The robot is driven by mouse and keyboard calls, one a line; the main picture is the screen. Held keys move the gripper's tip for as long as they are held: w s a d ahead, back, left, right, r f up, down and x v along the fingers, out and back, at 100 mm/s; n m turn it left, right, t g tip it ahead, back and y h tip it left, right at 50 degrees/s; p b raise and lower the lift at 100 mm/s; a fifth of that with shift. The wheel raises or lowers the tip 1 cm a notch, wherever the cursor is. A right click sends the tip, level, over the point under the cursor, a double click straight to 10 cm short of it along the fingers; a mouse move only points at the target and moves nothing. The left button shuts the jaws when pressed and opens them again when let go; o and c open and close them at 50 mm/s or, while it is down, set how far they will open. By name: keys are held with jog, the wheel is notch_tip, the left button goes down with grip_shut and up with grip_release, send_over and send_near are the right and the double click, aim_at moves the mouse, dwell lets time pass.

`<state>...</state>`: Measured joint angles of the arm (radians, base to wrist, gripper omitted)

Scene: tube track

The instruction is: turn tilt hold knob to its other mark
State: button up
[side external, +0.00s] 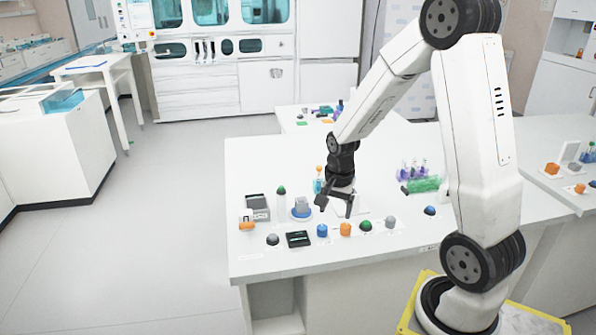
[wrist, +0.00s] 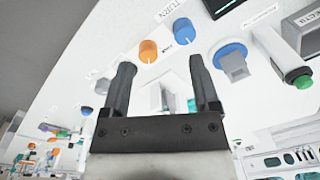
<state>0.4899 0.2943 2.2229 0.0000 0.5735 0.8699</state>
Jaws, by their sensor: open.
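Two round knobs stand side by side near the front edge of the white bench: a blue knob (side external: 322,230) and an orange knob (side external: 345,229). In the wrist view the orange knob (wrist: 148,51) and the blue knob (wrist: 184,31) each carry a pale pointer line, beside a printed TURN label (wrist: 172,9). I cannot read which one is the tilt hold knob. My gripper (side external: 335,208) points down over the bench behind the knobs. Its two fingers (wrist: 161,66) are apart with nothing gripped, and both knobs lie beyond the fingertips.
A grey block on a blue disc (side external: 301,213) and a green-topped button (side external: 281,191) stand left of my gripper. A dark-screened device (side external: 298,239), a green dome (side external: 366,226) and a dark dome (side external: 272,240) line the front. A tube rack (side external: 424,185) stands right.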

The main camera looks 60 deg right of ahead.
aim_at(346, 225)
jog(key=d+m, duration=0.3)
jog(key=s+d+m, duration=0.1)
jog(key=d, duration=0.1)
jog(key=shift+s+d+f+g, duration=0.1)
jog(key=shift+f+g, duration=0.2)
jog(key=shift+f, duration=0.1)
jog(key=shift+f, duration=0.15)
jog(key=shift+f, duration=3.75)
grip_shut()
